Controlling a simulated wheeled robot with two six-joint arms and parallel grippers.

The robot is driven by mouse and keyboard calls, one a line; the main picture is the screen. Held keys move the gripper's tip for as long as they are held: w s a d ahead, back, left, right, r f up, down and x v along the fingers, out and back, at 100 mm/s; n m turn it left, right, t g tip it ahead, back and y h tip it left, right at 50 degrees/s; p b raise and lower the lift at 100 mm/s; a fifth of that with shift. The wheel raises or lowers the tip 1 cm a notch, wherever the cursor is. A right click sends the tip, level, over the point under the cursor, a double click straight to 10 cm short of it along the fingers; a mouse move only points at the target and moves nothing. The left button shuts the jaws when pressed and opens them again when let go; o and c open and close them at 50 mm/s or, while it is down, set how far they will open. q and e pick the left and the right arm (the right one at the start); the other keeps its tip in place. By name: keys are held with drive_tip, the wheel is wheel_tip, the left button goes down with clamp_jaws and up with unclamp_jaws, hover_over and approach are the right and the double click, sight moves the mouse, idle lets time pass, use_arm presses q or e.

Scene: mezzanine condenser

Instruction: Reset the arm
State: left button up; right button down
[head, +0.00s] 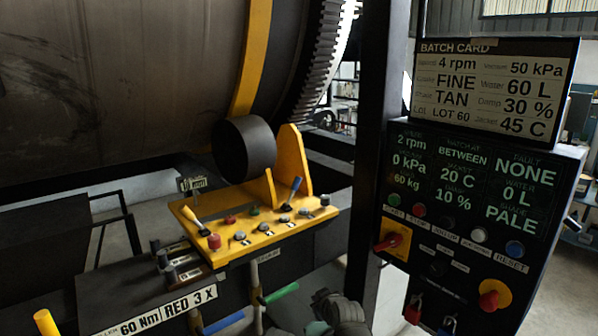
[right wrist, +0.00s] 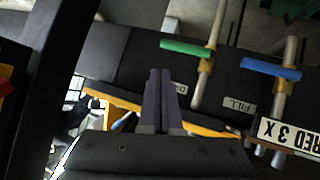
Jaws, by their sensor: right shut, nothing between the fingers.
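My right gripper (head: 338,308) shows low in the middle of the head view, in front of the black frame below the yellow control panel (head: 262,238). In the right wrist view its two dark fingers (right wrist: 160,85) are together and hold nothing. Beyond them are the black frame, a green-handled valve (right wrist: 187,48) and a blue-handled valve (right wrist: 272,68). The fingers appear apart from both handles. My left gripper is not in view.
A large drum (head: 110,80) with a yellow band and toothed ring fills the back left. A black post (head: 378,130) stands right of the panel. A display box (head: 470,190) with buttons and rotary switches stands right, under a batch card (head: 492,85).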

drive_tip(key=s+f+m+g+h+b, duration=0.1)
drive_tip(key=s+f+g, duration=0.4)
drive_tip(key=s, duration=0.7)
drive_tip(key=s+f+m+g+h+b, duration=0.1)
drive_tip(key=s+f+g, duration=0.5)
drive_tip(key=s, duration=0.7)
wheel_tip(320, 180, down, 2)
drive_tip(key=shift+s+f+h+b, duration=0.25)
drive_tip(key=shift+h+b, duration=0.3)
drive_tip(key=shift+h, duration=0.55)
